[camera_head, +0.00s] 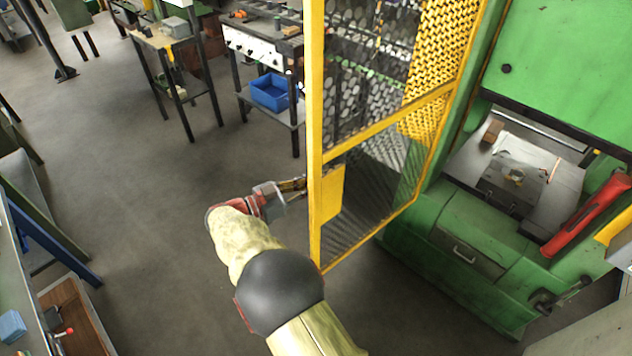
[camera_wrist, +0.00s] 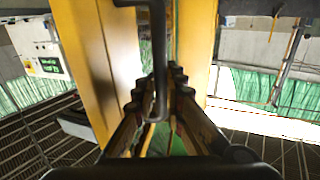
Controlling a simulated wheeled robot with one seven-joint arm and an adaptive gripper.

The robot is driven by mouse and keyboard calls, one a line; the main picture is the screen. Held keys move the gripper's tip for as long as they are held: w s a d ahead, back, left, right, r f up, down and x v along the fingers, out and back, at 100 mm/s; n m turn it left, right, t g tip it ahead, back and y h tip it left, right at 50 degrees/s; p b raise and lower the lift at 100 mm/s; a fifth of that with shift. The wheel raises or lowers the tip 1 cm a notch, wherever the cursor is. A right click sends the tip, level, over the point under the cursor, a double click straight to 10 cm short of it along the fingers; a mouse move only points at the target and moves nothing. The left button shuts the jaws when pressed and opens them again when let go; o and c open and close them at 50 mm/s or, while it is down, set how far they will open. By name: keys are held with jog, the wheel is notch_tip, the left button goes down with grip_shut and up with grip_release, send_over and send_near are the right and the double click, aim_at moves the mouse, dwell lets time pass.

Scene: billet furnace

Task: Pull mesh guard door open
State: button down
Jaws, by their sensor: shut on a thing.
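The mesh guard door (camera_head: 317,120) has a yellow frame with dark wire mesh. It stands out at an angle from the green machine, and the machine's work area shows to its right. My gripper (camera_head: 297,187) is at the left edge of the door, by a yellow plate. In the wrist view my gripper (camera_wrist: 164,82) is shut on a dark bent handle (camera_wrist: 157,40) in front of the yellow frame. The handle is hidden in the head view.
The green machine (camera_head: 460,235) stands at right, with a red part (camera_head: 588,213) on its front. Workbenches and a blue bin (camera_head: 270,92) stand at the back. The grey floor left of the door is clear. A wooden box (camera_head: 75,315) is at lower left.

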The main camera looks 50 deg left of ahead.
jog(key=shift+s, duration=0.1)
jog(key=c, duration=2.2)
grip_release()
jog(key=shift+o, duration=0.2)
